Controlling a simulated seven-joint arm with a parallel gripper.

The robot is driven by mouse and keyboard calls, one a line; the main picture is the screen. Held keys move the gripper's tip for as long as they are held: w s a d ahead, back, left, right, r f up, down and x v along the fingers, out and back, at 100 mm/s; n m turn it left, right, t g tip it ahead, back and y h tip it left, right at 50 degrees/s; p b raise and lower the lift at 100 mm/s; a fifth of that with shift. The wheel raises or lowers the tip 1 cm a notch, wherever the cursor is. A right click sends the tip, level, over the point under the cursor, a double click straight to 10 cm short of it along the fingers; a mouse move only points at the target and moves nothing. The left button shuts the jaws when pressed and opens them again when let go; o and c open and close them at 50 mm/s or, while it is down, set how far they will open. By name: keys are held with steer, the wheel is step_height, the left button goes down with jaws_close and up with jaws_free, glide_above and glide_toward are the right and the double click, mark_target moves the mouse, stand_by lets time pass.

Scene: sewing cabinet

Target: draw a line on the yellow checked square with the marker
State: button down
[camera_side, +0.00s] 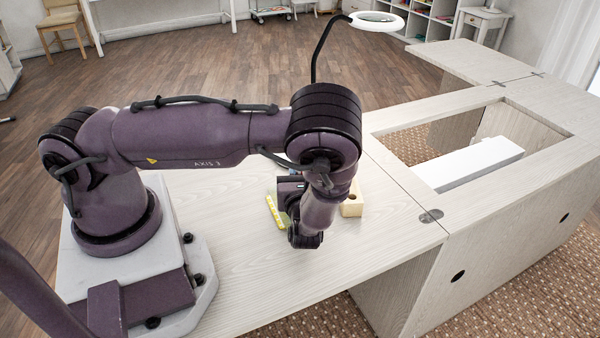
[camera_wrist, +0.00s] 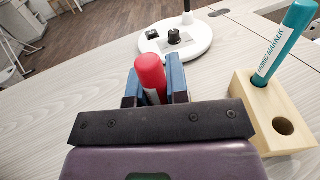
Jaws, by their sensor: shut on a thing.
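My gripper (camera_wrist: 154,78) is shut on a red-topped marker (camera_wrist: 150,68), whose pale body shows just below between the blue finger pads. The marker's lower end is hidden behind the gripper mount. In the side view, the yellow checked square (camera_side: 275,211) lies on the pale wooden tabletop, partly covered by my wrist. The fingers and held marker are mostly hidden there. I cannot tell whether the marker touches the square. The square does not show in the wrist view.
A wooden marker block (camera_wrist: 247,105), also in the side view (camera_side: 352,206), holds a teal fabric marker (camera_wrist: 284,45) and has an empty hole. A white round lamp base (camera_wrist: 192,45) stands beyond. The cabinet opening (camera_side: 480,140) is at right; the front tabletop is clear.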

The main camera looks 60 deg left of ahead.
steer(key=shift+w+a, duration=0.1)
steer(key=shift+a, duration=1.95)
stand_by(1.9)
steer(key=shift+r, duration=0.25)
stand_by(0.3)
steer(key=shift+f, duration=0.25)
stand_by(1.0)
steer(key=shift+d, duration=1.3)
stand_by(1.0)
